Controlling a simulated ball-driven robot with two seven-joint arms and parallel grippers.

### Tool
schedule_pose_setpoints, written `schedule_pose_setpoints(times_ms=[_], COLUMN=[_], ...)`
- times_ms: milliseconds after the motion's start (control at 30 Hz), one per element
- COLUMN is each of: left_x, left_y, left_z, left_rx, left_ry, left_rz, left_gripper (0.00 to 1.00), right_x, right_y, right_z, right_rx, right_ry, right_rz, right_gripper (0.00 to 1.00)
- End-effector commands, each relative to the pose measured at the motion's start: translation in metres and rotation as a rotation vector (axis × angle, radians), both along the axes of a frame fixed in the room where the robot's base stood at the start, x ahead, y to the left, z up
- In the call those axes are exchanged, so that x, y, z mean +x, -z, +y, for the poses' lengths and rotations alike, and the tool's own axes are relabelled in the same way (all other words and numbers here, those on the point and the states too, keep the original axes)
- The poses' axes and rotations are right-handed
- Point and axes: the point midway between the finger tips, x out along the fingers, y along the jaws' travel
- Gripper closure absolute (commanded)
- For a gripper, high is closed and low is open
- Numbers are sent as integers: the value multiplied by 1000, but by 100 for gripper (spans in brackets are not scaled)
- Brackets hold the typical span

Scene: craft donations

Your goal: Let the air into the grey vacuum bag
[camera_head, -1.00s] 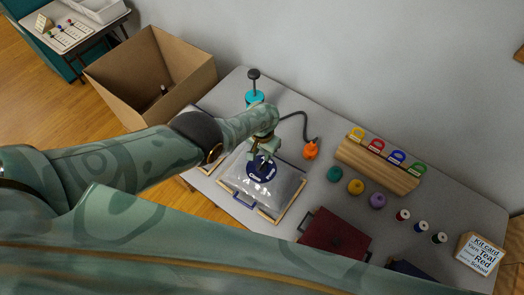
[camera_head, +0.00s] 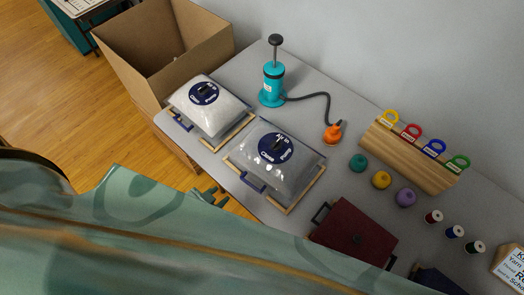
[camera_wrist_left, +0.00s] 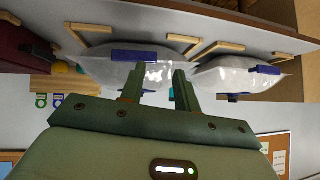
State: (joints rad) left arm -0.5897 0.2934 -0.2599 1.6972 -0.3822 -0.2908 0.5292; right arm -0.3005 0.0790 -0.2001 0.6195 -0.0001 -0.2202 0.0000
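Two puffy vacuum bags lie in wooden frames on the table. The right bag (camera_head: 293,178) looks clear grey, and the left bag (camera_head: 225,118) looks whiter. Each has a round blue dial with a black knob and the words "Air In" at its upper edge. The right bag's knob (camera_head: 270,148) and the left bag's knob (camera_head: 205,90) show, but their exact settings are hard to read. My left gripper (camera_head: 212,195) is low at the table's front edge, apart from both bags. In the left wrist view the left gripper (camera_wrist_left: 155,80) is open and empty. My right gripper is not seen.
A teal pump (camera_head: 271,85) stands behind the bags, its hose ending at an orange nozzle (camera_head: 332,134). A cardboard box (camera_head: 150,75) is at the left. A dark red case (camera_head: 352,238) lies right of the grey bag. Yarn balls (camera_head: 381,180) and a wooden rack (camera_head: 405,160) are further right.

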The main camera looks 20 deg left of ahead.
Motion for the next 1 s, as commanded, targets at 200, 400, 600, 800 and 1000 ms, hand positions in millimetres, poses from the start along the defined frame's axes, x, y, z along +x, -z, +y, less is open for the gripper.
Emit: schedule_pose_setpoints(times_ms=[200,400,600,800,1000], left_x=[52,69,112,155,184], left_y=[-98,-92,-73,-53,-39], left_z=[-43,-51,-65,-79,-89], left_rx=[-207,-251,-250,-249,-249], left_ry=[69,59,58,57,58], left_rz=[-293,-299,-298,-296,-294], left_gripper=[68,68,68,68,68], right_x=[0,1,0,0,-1], right_y=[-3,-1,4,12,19], right_z=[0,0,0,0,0], right_rx=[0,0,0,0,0], right_ry=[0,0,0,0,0], right_rz=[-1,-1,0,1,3], right_gripper=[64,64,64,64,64])
